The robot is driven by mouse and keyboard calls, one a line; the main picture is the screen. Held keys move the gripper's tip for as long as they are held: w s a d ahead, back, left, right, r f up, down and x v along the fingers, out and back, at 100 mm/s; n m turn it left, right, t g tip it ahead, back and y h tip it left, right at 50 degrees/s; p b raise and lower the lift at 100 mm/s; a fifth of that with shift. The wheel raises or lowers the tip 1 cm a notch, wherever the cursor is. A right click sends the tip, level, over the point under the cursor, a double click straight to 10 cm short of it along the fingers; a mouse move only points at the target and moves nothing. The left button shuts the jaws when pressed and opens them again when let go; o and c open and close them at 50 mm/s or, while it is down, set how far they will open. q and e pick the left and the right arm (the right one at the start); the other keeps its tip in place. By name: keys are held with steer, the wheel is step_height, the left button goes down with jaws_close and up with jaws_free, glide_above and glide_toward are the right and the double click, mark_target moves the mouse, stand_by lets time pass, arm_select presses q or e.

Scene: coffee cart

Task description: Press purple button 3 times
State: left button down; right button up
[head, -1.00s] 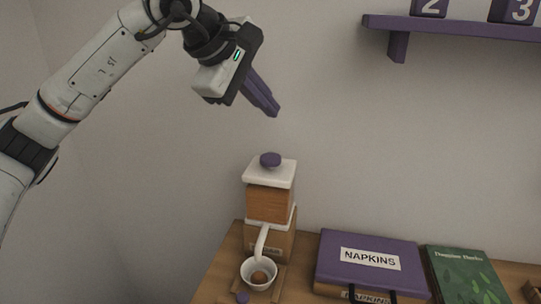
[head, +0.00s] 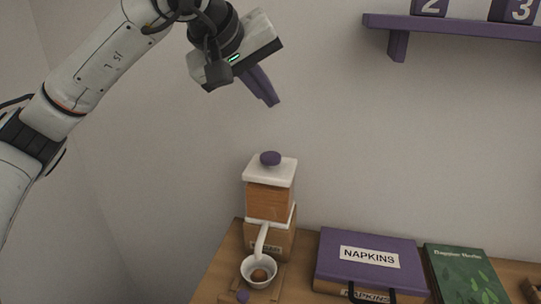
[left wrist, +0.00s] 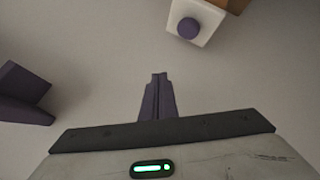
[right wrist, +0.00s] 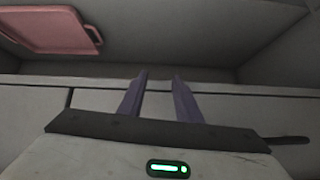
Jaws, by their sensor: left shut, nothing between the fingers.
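A wooden dispenser with a white top (head: 270,172) stands at the back left of the counter. A round purple button or knob (head: 270,158) sits on its top; it also shows in the left wrist view (left wrist: 188,28). A smaller purple knob (head: 242,296) is low at the front of the dispenser. My left gripper (head: 273,101) is in the air above the dispenser, apart from it. Its fingers (left wrist: 158,76) are shut and empty. My right gripper (right wrist: 160,76) shows only in the right wrist view, open and empty, away from the dispenser.
A white cup (head: 258,271) with something brown in it stands under the spout. A purple napkins box (head: 370,254) and a green book (head: 462,274) lie to the right. A purple shelf (head: 455,27) is on the wall. A pink tray (right wrist: 50,28) shows in the right wrist view.

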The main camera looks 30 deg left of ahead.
mark_target(273, 155)
arm_select(q)
step_height(273, 155, down, 9)
steer(key=b, duration=0.6)
steer(key=shift+r, duration=0.1)
stand_by(0.9)
stand_by(0.9)
steer(key=shift+f+b, duration=0.45)
steer(key=shift+f+b, duration=0.65)
steer(key=shift+f, duration=0.25)
stand_by(0.6)
stand_by(0.3)
steer(key=shift+r+p, duration=1.05)
steer(key=shift+r, duration=0.25)
